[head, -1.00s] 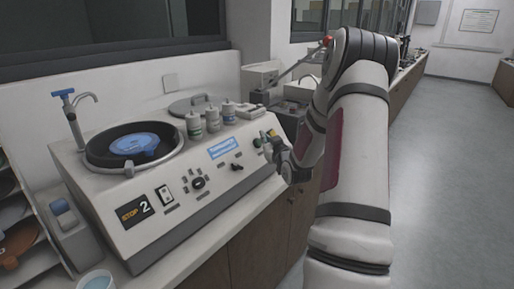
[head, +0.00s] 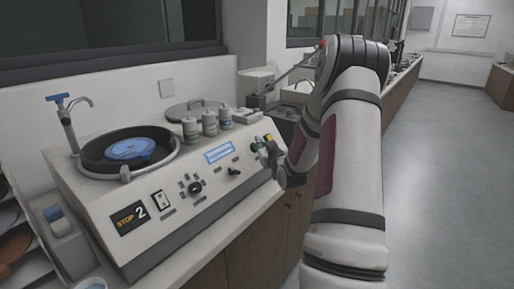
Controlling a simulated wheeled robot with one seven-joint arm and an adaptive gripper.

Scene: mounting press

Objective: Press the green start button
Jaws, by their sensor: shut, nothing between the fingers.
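The grey machine (head: 190,205) has a sloping front panel with a blue display, knobs and switches. A small green button (head: 254,147) shows at the panel's right end, just left of my fingertips. My gripper (head: 265,146) is shut and empty at that end of the panel. Its fingers point left towards the panel and cover part of the area beside the button. Whether the fingertips touch the panel or the button I cannot tell at this size.
A round black bowl with a blue disc (head: 131,149) sits on the machine's top. Several small bottles (head: 209,123) stand behind the panel. A tap (head: 68,120) rises at the left. Open floor (head: 440,190) lies to the right.

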